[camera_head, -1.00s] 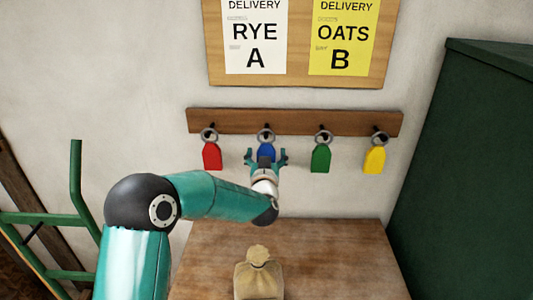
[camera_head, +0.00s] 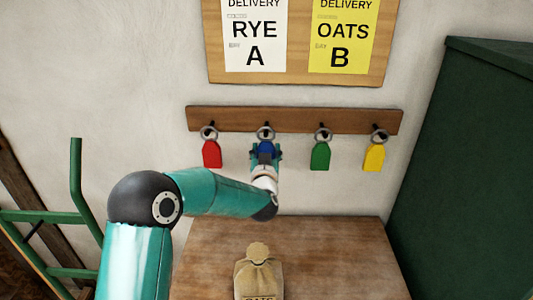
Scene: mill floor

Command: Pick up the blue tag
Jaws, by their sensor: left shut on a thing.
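The blue tag (camera_head: 266,147) hangs by its ring from the second hook from the left on the wooden rail (camera_head: 300,119). My left gripper (camera_head: 266,153) is shut on the blue tag from below, a finger on each side. The tag's lower part is hidden by the gripper. My right gripper is not in view.
A red tag (camera_head: 212,155) hangs to the left, a green tag (camera_head: 320,156) and a yellow tag (camera_head: 374,157) to the right. A tied sack (camera_head: 258,277) stands on the wooden table (camera_head: 340,255) below. A dark green cabinet (camera_head: 470,170) stands at the right.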

